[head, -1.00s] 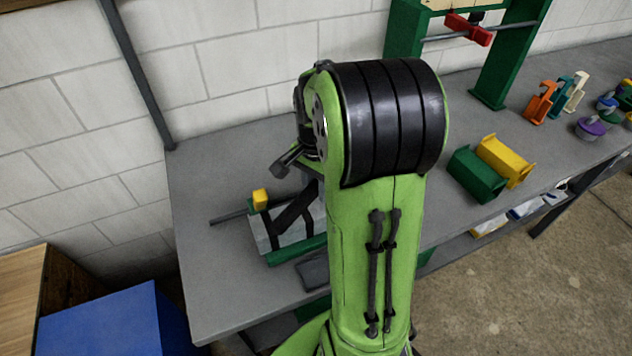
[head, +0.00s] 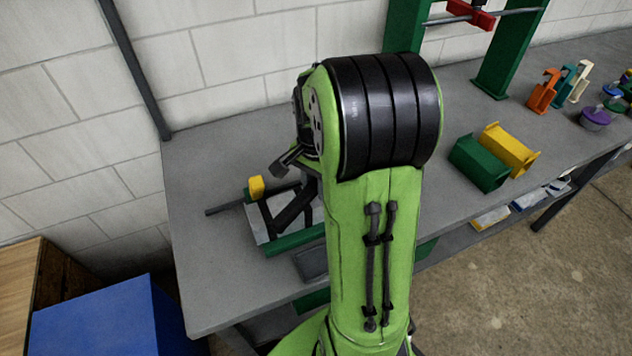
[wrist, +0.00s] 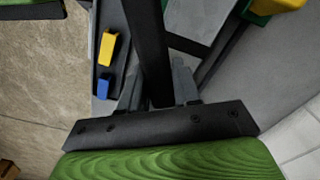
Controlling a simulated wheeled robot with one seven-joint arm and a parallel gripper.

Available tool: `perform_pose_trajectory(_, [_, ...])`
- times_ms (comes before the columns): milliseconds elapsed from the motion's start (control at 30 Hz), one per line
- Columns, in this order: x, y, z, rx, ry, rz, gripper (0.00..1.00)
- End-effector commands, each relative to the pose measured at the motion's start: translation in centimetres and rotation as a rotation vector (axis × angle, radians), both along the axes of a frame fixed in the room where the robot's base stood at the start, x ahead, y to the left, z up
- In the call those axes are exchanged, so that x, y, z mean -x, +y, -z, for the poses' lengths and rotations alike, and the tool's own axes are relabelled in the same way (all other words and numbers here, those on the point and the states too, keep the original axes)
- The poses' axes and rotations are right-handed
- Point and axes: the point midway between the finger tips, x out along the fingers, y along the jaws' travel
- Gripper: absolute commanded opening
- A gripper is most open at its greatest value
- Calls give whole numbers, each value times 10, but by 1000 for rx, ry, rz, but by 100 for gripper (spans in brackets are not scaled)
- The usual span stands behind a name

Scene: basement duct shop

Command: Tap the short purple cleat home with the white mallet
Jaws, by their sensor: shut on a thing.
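My gripper (wrist: 158,92) is shut on a dark bar (wrist: 146,40) that runs up out of the wrist view. The bar may be the mallet's handle; no white mallet head shows. In the head view my arm hides most of the gripper, which is over a bench fixture. This fixture has a light grey plate (head: 262,229), a green rail (head: 290,243), a yellow block (head: 256,187) and a dark rod (head: 224,208) sticking out left. The block and green part also show at the wrist view's top right. I cannot make out the short purple cleat in either view.
A dark tray (head: 311,263) sits by the fixture; the wrist view shows a yellow piece (wrist: 107,48) and a blue piece (wrist: 104,86) in it. Green (head: 480,163) and yellow (head: 509,150) channel blocks stand right. A green frame (head: 497,70) stands behind. The bench's left end is clear.

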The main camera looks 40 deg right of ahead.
Motion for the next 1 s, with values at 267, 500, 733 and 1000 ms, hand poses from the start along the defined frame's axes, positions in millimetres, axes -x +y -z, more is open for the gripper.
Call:
perform_pose_trajectory(267, [0, 0, -33, 0, 0, 1, 0])
perform_pose_trajectory(500, [0, 0, -31, 0, 0, 0, 0])
perform_pose_trajectory(733, [0, 0, -57, 1, -1, 0, 0])
perform_pose_trajectory(1000, [0, 0, -71, 1, -1, 0, 0])
